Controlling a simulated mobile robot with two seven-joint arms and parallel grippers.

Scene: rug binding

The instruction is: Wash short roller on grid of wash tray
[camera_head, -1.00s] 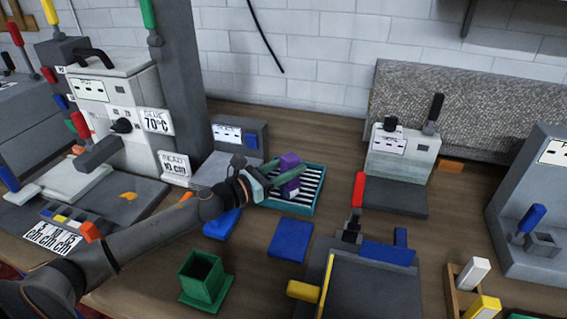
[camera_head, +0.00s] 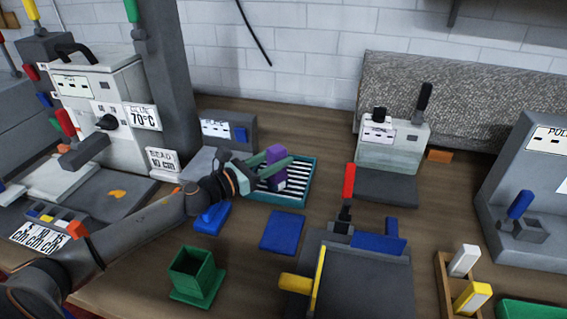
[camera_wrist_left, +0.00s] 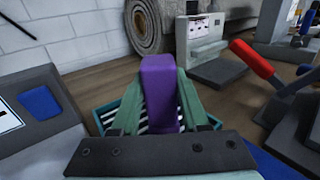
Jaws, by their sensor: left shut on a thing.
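The short roller (camera_head: 277,164) is a purple, block-like piece, upright between the fingers of my left gripper (camera_head: 271,167). The gripper is shut on it. The wash tray (camera_head: 290,203) is teal with a black-and-white striped grid (camera_head: 298,177), and the roller is over this grid. In the left wrist view the purple roller (camera_wrist_left: 160,90) stands between the green fingers, with tray stripes behind and beside it. Its lower end is hidden there, so I cannot tell whether it touches the grid. My right gripper is not in view.
A blue pad (camera_head: 283,231) and a green square cup (camera_head: 194,272) lie in front of the tray. A glue machine (camera_head: 105,110) stands left. A grey press with a red handle (camera_head: 349,180) stands right. Bare table shows between the tray and the grey-white machine (camera_head: 392,145).

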